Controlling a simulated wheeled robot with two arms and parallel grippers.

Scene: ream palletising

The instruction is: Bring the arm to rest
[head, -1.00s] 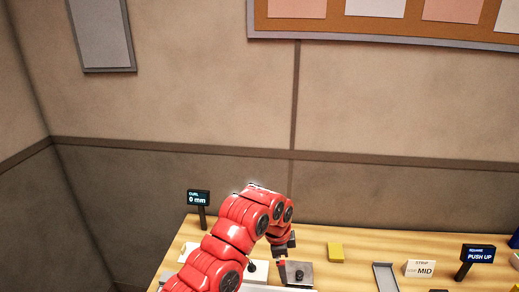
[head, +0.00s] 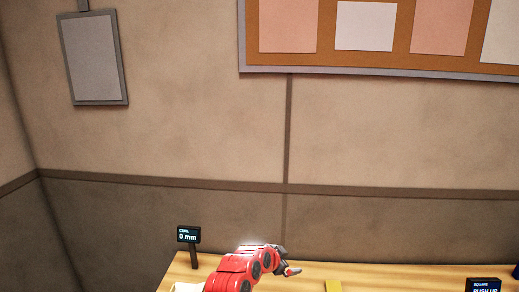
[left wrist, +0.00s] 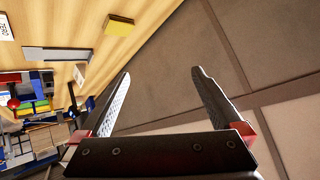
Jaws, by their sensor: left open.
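My left arm (head: 243,270) comes up from the bottom of the head view, bent over the wooden table. My left gripper (head: 288,270) is at its end, pointing right, above the table near its back edge. In the left wrist view the left gripper (left wrist: 161,74) has its two fingers wide apart with nothing between them. Beyond the fingers is the bare wall. My right gripper is in neither view.
The wooden table (head: 310,271) runs along the wall. A small sign reading 0 mm (head: 188,236) stands at its left, a PUSH UP sign (head: 484,285) at its right. A yellow block (left wrist: 119,25) and a grey tray (left wrist: 57,54) lie on it.

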